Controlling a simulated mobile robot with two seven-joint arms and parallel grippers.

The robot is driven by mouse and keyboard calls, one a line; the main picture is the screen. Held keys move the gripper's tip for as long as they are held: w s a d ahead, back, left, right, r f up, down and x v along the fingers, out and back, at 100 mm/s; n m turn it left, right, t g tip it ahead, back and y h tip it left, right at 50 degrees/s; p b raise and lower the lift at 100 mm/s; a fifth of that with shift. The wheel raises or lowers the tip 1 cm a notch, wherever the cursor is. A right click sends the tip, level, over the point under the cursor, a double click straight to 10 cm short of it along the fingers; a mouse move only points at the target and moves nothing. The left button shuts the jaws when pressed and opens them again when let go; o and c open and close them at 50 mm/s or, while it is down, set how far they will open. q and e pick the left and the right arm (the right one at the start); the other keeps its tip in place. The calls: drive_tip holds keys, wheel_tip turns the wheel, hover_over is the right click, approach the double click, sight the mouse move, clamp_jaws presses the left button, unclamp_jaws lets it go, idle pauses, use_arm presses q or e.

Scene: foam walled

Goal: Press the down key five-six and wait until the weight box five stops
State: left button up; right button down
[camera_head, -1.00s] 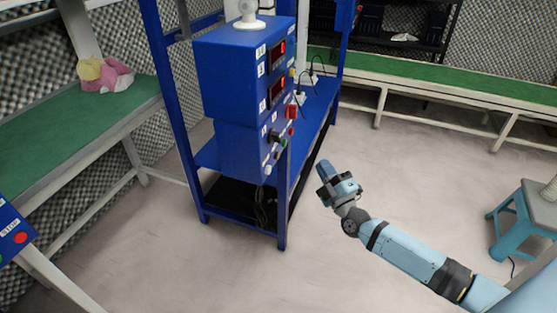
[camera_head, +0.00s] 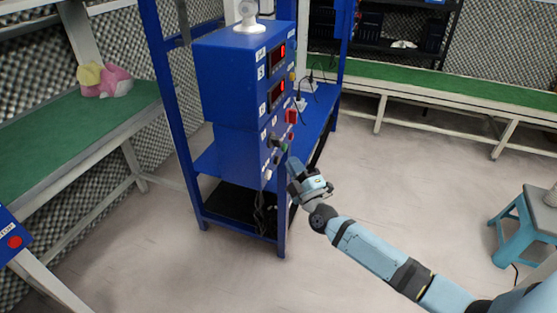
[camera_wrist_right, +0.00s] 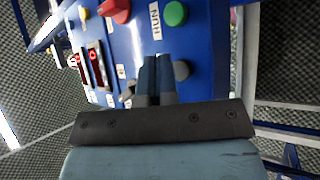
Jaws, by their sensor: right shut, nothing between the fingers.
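The blue control box (camera_head: 240,100) stands on the blue rack, with two red-lit displays, knobs and small buttons on its right-hand face. The labels are too small to tell which button is the down key five-six. My right gripper (camera_head: 293,166) is shut and empty, close in front of the lower buttons. I cannot identify the weight box five. My left gripper is out of view.
A green-topped bench (camera_head: 60,130) with a pink and yellow toy (camera_head: 104,80) is at the left. Another green bench (camera_head: 450,86) runs along the back right. A blue stool (camera_head: 522,232) stands at the right. The floor between is clear.

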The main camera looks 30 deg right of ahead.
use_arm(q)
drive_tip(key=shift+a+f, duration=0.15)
use_arm(e)
drive_tip(key=shift+w, duration=0.1)
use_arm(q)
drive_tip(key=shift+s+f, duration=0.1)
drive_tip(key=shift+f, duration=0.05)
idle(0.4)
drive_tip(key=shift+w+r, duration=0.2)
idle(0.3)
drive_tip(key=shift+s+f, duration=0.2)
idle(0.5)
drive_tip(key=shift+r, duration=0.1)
use_arm(e)
drive_tip(key=shift+a, duration=0.1)
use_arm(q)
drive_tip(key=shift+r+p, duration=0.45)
use_arm(e)
drive_tip(key=shift+w+a, duration=0.2)
drive_tip(key=shift+w, duration=0.15)
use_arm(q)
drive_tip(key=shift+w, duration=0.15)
